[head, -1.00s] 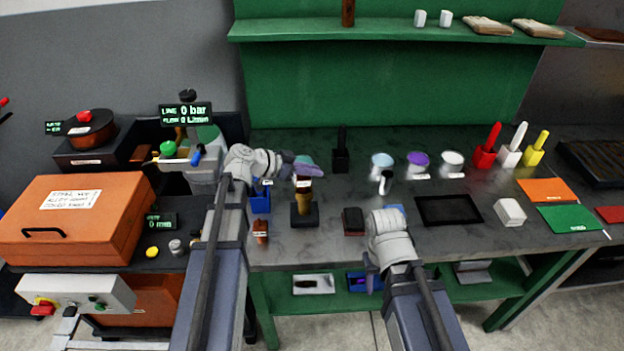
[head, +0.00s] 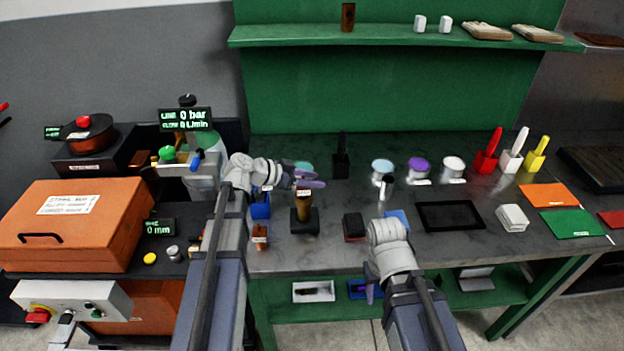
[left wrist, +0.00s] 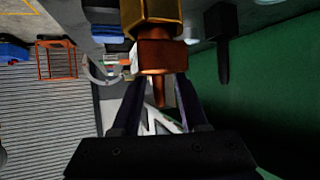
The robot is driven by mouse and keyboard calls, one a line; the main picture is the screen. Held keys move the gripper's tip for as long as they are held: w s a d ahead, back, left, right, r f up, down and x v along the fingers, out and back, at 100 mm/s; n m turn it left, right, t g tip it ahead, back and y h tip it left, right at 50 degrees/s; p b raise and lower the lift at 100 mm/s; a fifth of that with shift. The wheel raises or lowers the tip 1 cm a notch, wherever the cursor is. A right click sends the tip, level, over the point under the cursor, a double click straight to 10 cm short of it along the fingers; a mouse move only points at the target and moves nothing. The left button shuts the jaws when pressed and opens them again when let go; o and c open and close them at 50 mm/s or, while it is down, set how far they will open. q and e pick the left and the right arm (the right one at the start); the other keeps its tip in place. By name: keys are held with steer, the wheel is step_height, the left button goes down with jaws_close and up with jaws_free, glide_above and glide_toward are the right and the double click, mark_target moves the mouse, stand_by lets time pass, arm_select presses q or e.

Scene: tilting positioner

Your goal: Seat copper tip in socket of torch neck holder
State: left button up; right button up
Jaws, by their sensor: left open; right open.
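The torch neck holder (head: 304,225) is a dark block on the bench, with an upright brass neck (head: 304,208) in it. The brass neck's hex end also shows in the left wrist view (left wrist: 152,14). A copper tip (left wrist: 162,62) with a narrow end is in line with the brass and appears to touch it. How deep it sits is hidden. My left gripper (head: 312,183) is at the top of the neck, its fingers open on either side of the copper tip (left wrist: 160,100). My right gripper (head: 372,284) is open and empty by the bench's front edge.
A blue bin (head: 260,206) and a small copper-brown item (head: 260,237) stand left of the holder. A dark red block (head: 354,227) is to its right. A black upright holder (head: 341,162) and several round pots stand behind. A black tray (head: 449,215) lies further right.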

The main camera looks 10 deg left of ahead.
arm_select(q)
steer(key=shift+r, duration=0.2)
steer(key=shift+s+a+r+p, duration=0.15)
steer(key=shift+a+r+p, duration=0.1)
steer(key=shift+p, duration=0.2)
steer(key=p+v, duration=0.5)
steer(key=v, duration=0.5)
steer(key=s+d+f+n+g+y, duration=0.3)
steer(key=s+d+f+g+y, duration=0.1)
steer(key=s+d, duration=0.5)
steer(key=s+d+f+n+g+y, duration=0.3)
steer(key=s+d+f+y, duration=0.3)
steer(key=s+d, duration=0.3)
steer(key=shift+s+f+g+y, duration=0.4)
steer(key=shift+s+f, duration=0.05)
steer(key=shift+f, duration=0.05)
